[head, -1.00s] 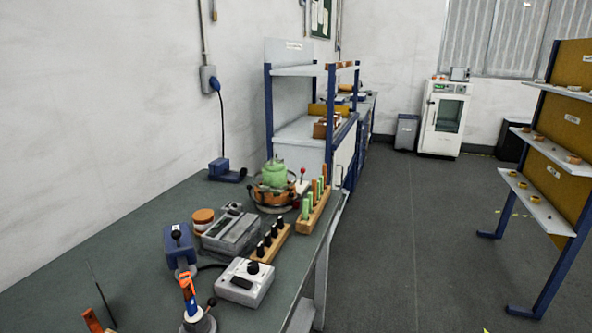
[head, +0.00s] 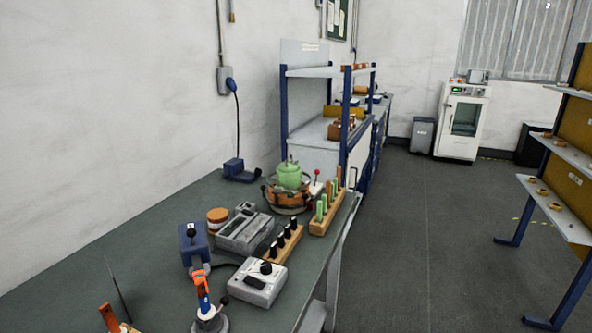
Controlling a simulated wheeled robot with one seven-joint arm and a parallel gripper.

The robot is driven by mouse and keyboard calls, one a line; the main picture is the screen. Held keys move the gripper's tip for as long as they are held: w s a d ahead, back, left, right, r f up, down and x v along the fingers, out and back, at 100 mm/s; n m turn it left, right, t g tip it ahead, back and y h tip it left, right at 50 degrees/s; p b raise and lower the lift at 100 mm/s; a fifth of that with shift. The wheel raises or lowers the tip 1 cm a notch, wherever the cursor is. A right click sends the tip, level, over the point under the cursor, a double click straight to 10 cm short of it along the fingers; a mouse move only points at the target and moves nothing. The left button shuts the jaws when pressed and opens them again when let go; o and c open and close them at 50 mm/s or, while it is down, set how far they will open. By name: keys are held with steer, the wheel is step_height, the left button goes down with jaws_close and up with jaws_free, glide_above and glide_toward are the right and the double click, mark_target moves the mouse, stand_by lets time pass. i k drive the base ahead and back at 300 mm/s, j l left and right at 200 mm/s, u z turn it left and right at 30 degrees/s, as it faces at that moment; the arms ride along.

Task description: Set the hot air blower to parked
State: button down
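I cannot tell for certain which thing is the hot air blower. An orange, blue and white tool (head: 203,290) stands nearly upright in a grey round holder (head: 210,322) at the near edge of the bench view, with a small dark knob beside it. Just behind it is a blue unit (head: 194,258) with a black knob on top. A grey control box (head: 258,283) with a black dial sits to the right, and a dark cable runs from its left side toward the blue unit. My gripper is not in view.
The dark green bench (head: 130,240) also holds a grey instrument (head: 243,233), an orange-lidded jar (head: 217,217), wooden racks (head: 326,212) and a green pot (head: 288,176). A shelf unit (head: 565,150) stands at the right. The floor (head: 430,240) between them is clear.

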mark_target(195, 252)
steer(key=i+l+u, duration=0.3)
steer(key=i+l, duration=0.2)
steer(key=i+l+u, duration=0.3)
steer(key=l, duration=0.3)
steer(key=i, duration=0.1)
